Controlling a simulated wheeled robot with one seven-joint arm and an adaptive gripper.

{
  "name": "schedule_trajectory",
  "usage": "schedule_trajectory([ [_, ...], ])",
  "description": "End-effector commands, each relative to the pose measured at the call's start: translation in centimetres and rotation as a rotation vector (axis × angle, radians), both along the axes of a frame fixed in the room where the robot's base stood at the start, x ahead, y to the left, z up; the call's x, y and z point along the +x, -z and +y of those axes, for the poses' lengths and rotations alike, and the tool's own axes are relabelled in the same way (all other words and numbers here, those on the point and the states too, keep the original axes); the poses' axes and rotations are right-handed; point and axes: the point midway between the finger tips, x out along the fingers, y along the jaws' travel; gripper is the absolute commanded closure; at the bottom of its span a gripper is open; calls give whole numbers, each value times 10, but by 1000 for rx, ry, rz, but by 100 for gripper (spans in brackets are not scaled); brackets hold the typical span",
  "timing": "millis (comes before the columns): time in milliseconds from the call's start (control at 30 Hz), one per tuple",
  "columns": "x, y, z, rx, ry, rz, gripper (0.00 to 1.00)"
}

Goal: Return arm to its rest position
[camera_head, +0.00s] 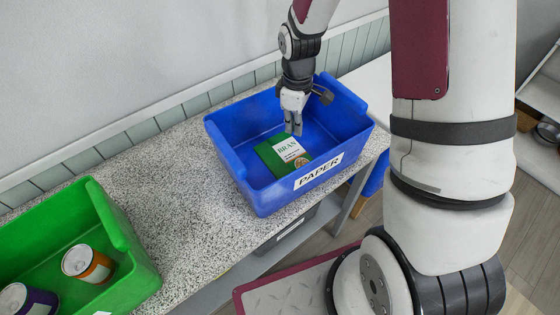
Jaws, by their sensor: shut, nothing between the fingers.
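My gripper (293,126) is shut and empty. It points down over the blue bin (236,175), and its fingertips appear inside the bin's opening, above or close to the box. The blue bin stands on the speckled counter and has a white label reading PAPER. A green box marked BRAN (270,157) lies on the bin's floor. Whether the fingertips touch the box cannot be told. My arm runs from the right side of the picture up past the top edge, so part of it is hidden.
A green bin (122,232) with several items, including an orange-labelled can (101,271), stands at the lower left. The speckled counter (180,170) is clear between the bins. A wall (120,70) runs behind. A shelf (543,95) stands at the far right.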

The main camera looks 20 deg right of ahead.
Motion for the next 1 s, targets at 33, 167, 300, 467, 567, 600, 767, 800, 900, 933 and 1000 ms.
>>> schedule_trajectory([
  [33,0,0,0,0,0,0,100],
  [167,0,0,0,0,0,0,100],
  [300,0,0,0,0,0,0,100],
  [467,0,0,0,0,0,0,100],
  [567,1,-8,0,-3,12,-11,100],
  [600,0,-15,0,-6,23,-19,100],
  [767,-6,-65,2,-18,114,-78,100],
  [800,-9,-80,3,-20,144,-97,100],
  [900,-21,-115,6,-19,220,-143,100],
  [933,-25,-125,6,-19,244,-155,100],
  [1000,-35,-146,8,-14,297,-188,100],
])
